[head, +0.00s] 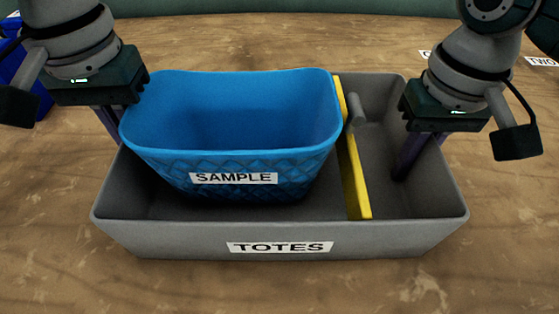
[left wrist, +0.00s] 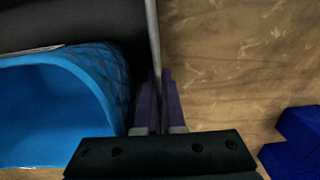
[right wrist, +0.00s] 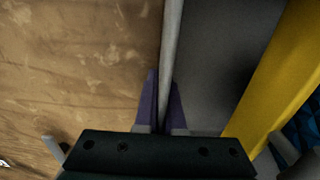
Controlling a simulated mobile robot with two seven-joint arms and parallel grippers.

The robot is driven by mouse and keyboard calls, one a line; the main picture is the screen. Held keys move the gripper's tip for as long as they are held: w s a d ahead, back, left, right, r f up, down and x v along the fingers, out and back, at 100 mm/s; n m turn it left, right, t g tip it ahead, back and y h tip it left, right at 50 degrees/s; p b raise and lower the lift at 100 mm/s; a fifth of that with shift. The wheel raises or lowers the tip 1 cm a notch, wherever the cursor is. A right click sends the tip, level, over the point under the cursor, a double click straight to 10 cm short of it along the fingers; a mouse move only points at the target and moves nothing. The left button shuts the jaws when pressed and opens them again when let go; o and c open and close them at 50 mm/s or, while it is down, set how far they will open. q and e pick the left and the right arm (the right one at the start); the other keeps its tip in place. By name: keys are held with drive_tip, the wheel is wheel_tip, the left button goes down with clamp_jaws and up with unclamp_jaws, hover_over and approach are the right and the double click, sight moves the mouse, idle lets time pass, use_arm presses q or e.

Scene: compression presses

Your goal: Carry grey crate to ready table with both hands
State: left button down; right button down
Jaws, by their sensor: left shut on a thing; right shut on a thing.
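The grey crate (head: 280,240), labelled TOTES, shows in the middle of the head view on or just above a brown wooden surface; I cannot tell if it touches. A blue basket (head: 235,110) labelled SAMPLE stands in its left part. My right gripper (head: 408,165) is shut on the crate's right wall, with one finger inside; the wall runs between its fingers in the right wrist view (right wrist: 160,100). My left gripper (left wrist: 158,95) is shut on the crate's left wall.
A yellow divider (head: 354,160) stands in the crate, right of the basket, with a small grey cylindrical part (head: 356,108) beside it. A dark blue object (head: 35,75) is at the far left. White labels (head: 541,61) lie at the far right. The wooden surface in front is clear.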

use_arm(q)
drive_tip(key=shift+r, duration=0.15)
use_arm(e)
drive_tip(key=shift+r, duration=0.1)
idle(0.5)
